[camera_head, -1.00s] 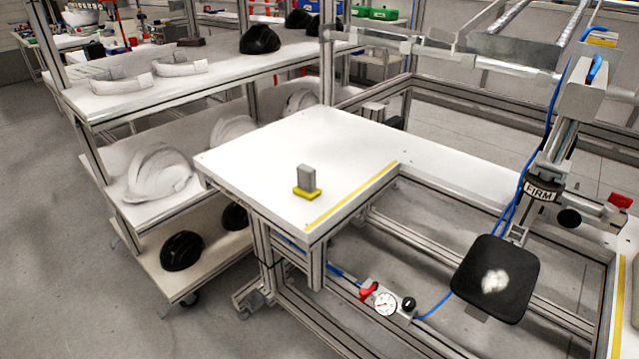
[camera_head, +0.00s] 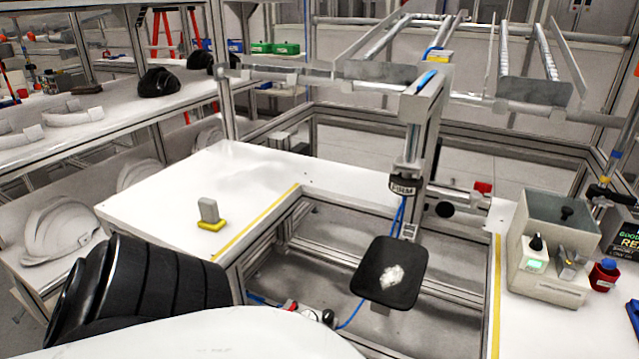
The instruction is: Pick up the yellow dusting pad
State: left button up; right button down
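The yellow dusting pad (camera_head: 212,226) lies on the white tabletop (camera_head: 150,205), near its front edge and left of a yellow edge strip. A grey block-shaped handle (camera_head: 208,210) stands upright on it. Nothing touches the pad. A black ribbed arm part and a white rounded part, which appear to be mine, fill the lower left in front of the table. Neither gripper's fingers show.
A black square plate (camera_head: 388,285) with a white patch hangs on a post right of the table. A control box (camera_head: 548,262) stands on the right-hand table. White helmet shells (camera_head: 60,232) sit on the left shelf. Metal rails run along the back.

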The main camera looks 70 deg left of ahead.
aim_at(210, 221)
jog(key=z, duration=0.5)
jog(key=k, duration=1.5)
jog(key=u, duration=1.95)
jog(key=i, duration=0.4)
jog(key=z, duration=0.05)
